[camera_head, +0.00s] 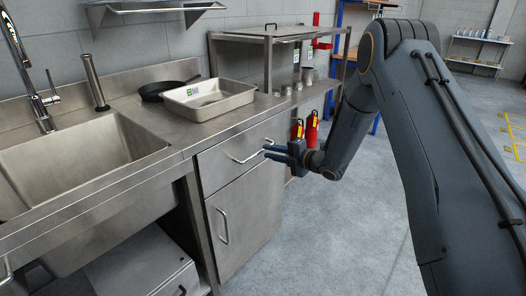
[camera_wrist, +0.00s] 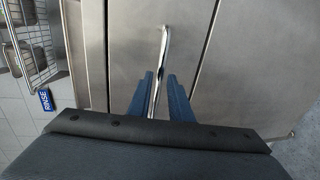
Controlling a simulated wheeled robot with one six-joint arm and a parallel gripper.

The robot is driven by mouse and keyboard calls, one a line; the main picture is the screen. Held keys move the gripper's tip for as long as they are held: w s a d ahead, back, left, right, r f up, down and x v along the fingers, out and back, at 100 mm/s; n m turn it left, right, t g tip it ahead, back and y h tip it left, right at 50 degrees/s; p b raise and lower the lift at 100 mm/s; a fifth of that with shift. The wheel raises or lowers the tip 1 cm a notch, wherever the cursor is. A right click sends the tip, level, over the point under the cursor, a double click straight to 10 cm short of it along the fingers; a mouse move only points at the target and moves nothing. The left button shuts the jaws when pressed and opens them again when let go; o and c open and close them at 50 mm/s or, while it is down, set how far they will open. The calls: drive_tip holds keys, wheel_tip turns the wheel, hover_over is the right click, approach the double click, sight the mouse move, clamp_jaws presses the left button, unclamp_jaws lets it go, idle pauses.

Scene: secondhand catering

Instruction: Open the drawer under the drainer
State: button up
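The steel drawer front (camera_head: 222,165) is set under the worktop, right of the sink, and looks shut. Its bar handle (camera_head: 248,157) runs across the front. In the wrist view the handle (camera_wrist: 165,50) runs up the picture, passing between my two blue fingers. My gripper (camera_head: 268,151) is in front of the drawer at the handle's right part. In the wrist view my gripper (camera_wrist: 160,78) is open, with a narrow gap visible on each side of the bar. The drainer surface (camera_head: 180,125) above the drawer bears a steel pan.
A cupboard door (camera_head: 240,215) with its own handle (camera_head: 223,226) is below the drawer. The sink (camera_head: 85,165) is at left. Red extinguishers (camera_head: 312,130) stand beyond my gripper. The grey floor (camera_head: 330,235) in front is clear.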

drive_tip(key=shift+x, duration=2.1)
drive_tip(key=shift+c, duration=0.5)
clamp_jaws()
